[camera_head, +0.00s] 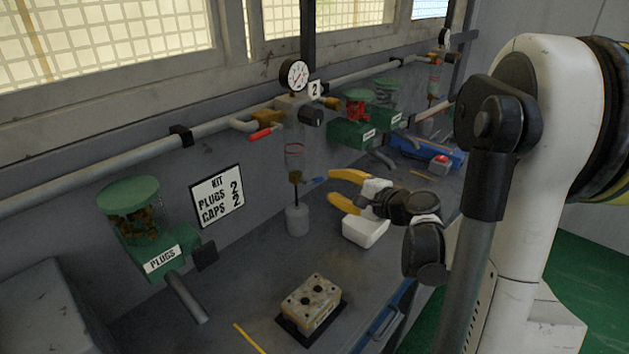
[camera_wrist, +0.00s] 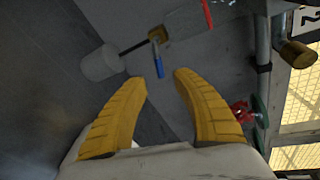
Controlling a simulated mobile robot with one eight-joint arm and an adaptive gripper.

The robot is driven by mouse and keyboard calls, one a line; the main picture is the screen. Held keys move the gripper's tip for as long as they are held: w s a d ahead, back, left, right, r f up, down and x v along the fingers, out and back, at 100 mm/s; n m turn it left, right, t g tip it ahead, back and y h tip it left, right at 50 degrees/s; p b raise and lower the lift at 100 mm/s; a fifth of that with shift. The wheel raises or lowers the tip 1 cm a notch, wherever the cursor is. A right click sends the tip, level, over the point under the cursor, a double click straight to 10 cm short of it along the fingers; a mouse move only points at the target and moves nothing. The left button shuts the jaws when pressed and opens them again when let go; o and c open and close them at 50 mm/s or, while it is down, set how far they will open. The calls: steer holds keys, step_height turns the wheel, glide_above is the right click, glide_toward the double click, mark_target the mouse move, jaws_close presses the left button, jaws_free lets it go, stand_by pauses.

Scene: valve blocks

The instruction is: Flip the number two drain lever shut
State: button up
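The number two drain lever is a small blue handle (camera_head: 315,179) on a brass drain valve (camera_head: 295,177) under a clear bowl (camera_head: 295,155) with a red ring. It sticks out sideways toward my gripper. In the wrist view the blue lever (camera_wrist: 158,62) shows just beyond the fingertips, roughly between them, at the brass valve (camera_wrist: 158,34). My gripper (camera_head: 331,186) has yellow fingers spread apart with nothing between them. They also show in the wrist view (camera_wrist: 161,76). I cannot tell whether a finger touches the lever. The number 2 plate (camera_head: 315,88) hangs above.
A grey bottle (camera_head: 297,220) stands below the valve. A gauge (camera_head: 294,75) and a red-handled brass valve (camera_head: 266,118) sit on the pipe above. Green dispensers (camera_head: 352,132) stand behind my gripper, and another (camera_head: 160,250) at left. A drilled block (camera_head: 311,301) rests on the bench.

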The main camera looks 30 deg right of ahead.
mark_target(319, 181)
steer(key=b+x, duration=0.1)
steer(key=x, duration=0.5)
steer(key=shift+w+a+f, duration=0.1)
steer(key=shift+w+a, duration=0.05)
steer(key=shift+w, duration=0.25)
jaws_close()
